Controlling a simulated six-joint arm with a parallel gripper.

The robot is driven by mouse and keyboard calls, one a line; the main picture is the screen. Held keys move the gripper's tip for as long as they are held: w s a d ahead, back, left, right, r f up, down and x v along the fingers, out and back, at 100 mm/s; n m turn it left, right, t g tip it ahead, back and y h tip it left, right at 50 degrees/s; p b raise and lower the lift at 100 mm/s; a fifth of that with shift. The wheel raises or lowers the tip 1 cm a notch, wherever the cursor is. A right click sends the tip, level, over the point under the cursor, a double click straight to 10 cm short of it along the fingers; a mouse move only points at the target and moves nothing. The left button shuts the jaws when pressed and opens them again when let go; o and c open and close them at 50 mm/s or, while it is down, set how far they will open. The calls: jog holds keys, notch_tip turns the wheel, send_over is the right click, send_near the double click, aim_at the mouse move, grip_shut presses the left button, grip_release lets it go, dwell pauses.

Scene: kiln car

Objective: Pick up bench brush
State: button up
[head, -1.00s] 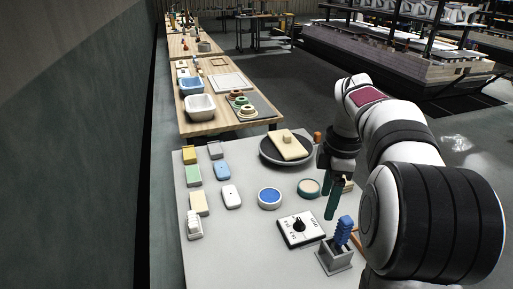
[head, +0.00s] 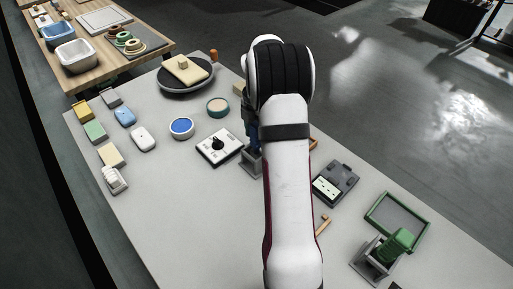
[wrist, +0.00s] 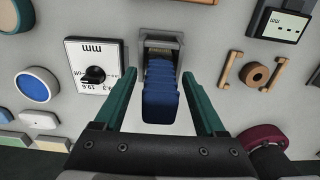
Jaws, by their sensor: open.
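A blue ribbed handle (wrist: 160,95), apparently the bench brush, stands in a grey holder (wrist: 163,42) on the table. In the wrist view it lies between the two green fingers of my gripper (wrist: 158,76), which is open. A gap shows on each side of the handle, and the fingers look apart from it. In the head view my arm covers most of the gripper and handle; a sliver of blue handle (head: 252,132) shows above the holder (head: 251,162).
A white dial box (head: 219,146) stands close left of the holder. A dark meter (head: 335,184) is to the right. A green block in a stand (head: 397,243) and a green tray (head: 397,221) are at the near right.

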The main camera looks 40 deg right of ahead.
jog(key=shift+f, duration=0.2)
grip_shut()
dwell(0.3)
